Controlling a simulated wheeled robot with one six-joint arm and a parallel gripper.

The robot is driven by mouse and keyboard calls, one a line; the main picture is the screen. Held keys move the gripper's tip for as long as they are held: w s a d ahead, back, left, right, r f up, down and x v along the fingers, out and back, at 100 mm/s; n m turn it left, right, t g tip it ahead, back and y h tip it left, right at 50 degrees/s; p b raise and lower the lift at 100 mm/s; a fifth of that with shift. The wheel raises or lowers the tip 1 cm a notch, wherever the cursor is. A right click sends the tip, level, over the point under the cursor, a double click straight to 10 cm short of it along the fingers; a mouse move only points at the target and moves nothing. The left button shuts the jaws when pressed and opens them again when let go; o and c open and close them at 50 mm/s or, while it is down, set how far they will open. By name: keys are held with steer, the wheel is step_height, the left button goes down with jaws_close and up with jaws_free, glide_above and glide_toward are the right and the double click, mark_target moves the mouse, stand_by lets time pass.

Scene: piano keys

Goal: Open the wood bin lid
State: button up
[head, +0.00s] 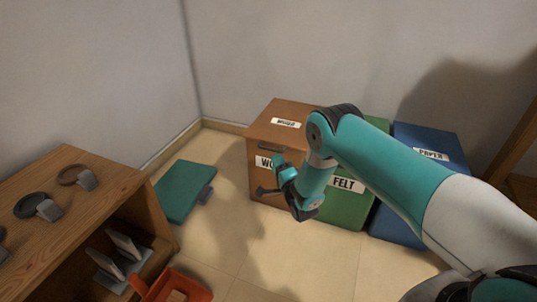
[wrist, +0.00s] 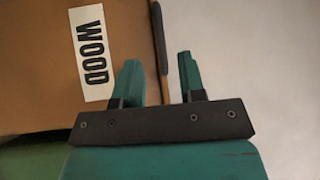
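The wood bin (head: 262,180) is a brown box by the back wall, left of the felt bin. Its lid (head: 300,109) lies shut on top, with a small white label. A dark handle (head: 268,147) runs along the lid's front edge. My gripper (wrist: 159,60) is open and empty in front of the bin. In the wrist view, the handle (wrist: 158,35) appears between the two teal fingertips, apart from both; I cannot tell the depth gap. The white WOOD label (wrist: 92,50) shows on the bin's front (wrist: 40,90). My arm hides part of the bin in the head view.
The green felt bin (head: 345,209) and blue paper bin (head: 428,137) stand to the right. A teal flat object (head: 184,188) lies on the floor at left. A wooden shelf (head: 110,180) and an orange crate (head: 190,285) are at lower left. Floor before the wood bin is clear.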

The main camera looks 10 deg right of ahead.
mark_target(268, 149)
steer(key=b+x, duration=0.3)
steer(key=x, duration=0.1)
steer(key=b+x, duration=0.2)
steer(key=x, duration=0.1)
steer(key=shift+w+d+f+b, duration=0.1)
steer(key=shift+f+b, duration=0.2)
steer(key=shift+b, duration=0.05)
steer(key=shift+w+r+b, duration=0.3)
steer(key=shift+w+b, duration=0.1)
steer(key=shift+b, duration=0.05)
steer(key=shift+c, duration=0.5)
jaws_close()
